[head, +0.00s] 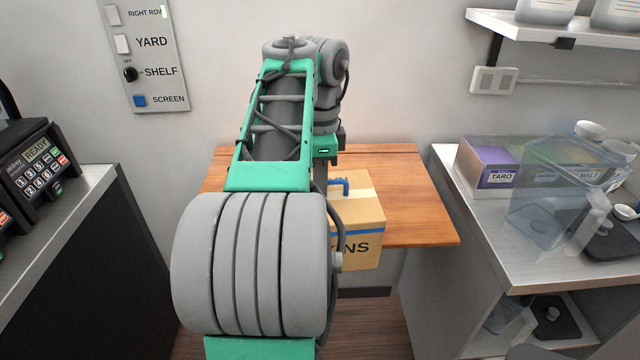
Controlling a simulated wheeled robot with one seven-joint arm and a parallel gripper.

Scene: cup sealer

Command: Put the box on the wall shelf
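A cardboard box (362,222) with a blue stripe, dark lettering ending in "NS" and a blue handle (341,184) on top is behind my arm at the centre. My gripper (326,176) is just above the box, by the handle; its fingers are mostly hidden by my arm, so whether they are shut on the handle cannot be told. A wooden wall shelf (418,205) stands against the back wall. The box overlaps its front edge in the picture, and its lower face shows below that edge. Its underside and left side are hidden.
A counter at right (480,215) holds a purple TARO box (488,165) and clear containers. A white shelf (560,30) is high at right. A dark cabinet with a keypad machine (38,165) is at left. The right part of the wooden shelf is bare.

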